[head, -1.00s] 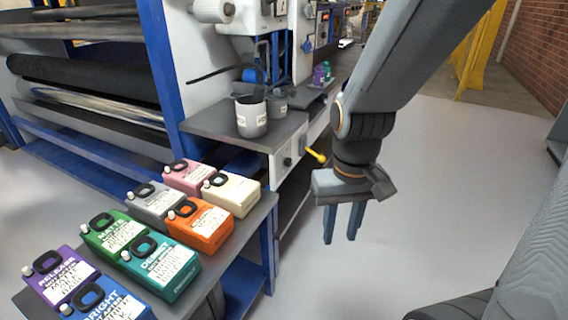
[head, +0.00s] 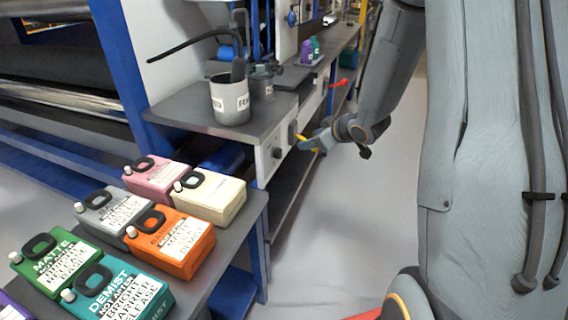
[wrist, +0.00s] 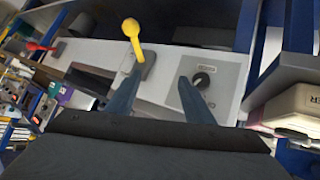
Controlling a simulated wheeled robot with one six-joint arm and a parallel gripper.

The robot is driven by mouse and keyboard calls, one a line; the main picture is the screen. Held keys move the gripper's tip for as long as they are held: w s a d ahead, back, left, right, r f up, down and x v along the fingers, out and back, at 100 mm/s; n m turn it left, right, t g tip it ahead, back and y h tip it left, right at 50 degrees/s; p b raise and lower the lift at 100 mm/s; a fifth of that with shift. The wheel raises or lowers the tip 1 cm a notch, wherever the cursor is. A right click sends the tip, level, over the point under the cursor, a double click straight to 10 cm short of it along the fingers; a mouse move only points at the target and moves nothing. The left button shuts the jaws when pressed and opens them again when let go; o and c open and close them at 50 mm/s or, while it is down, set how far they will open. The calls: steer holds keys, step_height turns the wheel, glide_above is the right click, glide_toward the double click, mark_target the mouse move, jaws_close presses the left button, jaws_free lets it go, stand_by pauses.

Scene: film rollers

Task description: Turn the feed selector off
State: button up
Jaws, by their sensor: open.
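A yellow ball-ended lever (wrist: 131,27) stands out from a small grey plate on the pale front panel (wrist: 165,87); in the head view the lever (head: 306,137) is partly behind my gripper. A black rotary knob (wrist: 203,80) sits on another grey plate, whose small label I cannot read. I cannot tell which control is the feed selector. My gripper (wrist: 159,71) is open and empty. Its left fingertip overlaps the lever's base in the wrist view, and its right fingertip overlaps the knob's plate. I cannot tell whether either touches. In the head view my gripper (head: 308,145) is at the panel.
A red lever (head: 343,83) is farther along the bench front. A grey mug (head: 231,104) stands on the bench (head: 190,112) above the panel. Several labelled jugs, including an orange one (head: 170,242), fill the low table at left. Open floor (head: 340,220) lies right of the bench.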

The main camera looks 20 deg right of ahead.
mark_target(282, 153)
step_height(282, 153, down, 6)
steer(key=s+a+n+y+b, duration=0.3)
steer(key=n+y+b, duration=0.25)
steer(key=y, duration=0.65)
steer(key=shift+n, duration=0.25)
steer(key=shift+w+d+x, duration=0.1)
steer(key=shift+w+x, duration=0.05)
steer(key=shift+x, duration=1.65)
steer(key=shift+w+d+x, duration=0.15)
steer(key=shift+x, duration=1.6)
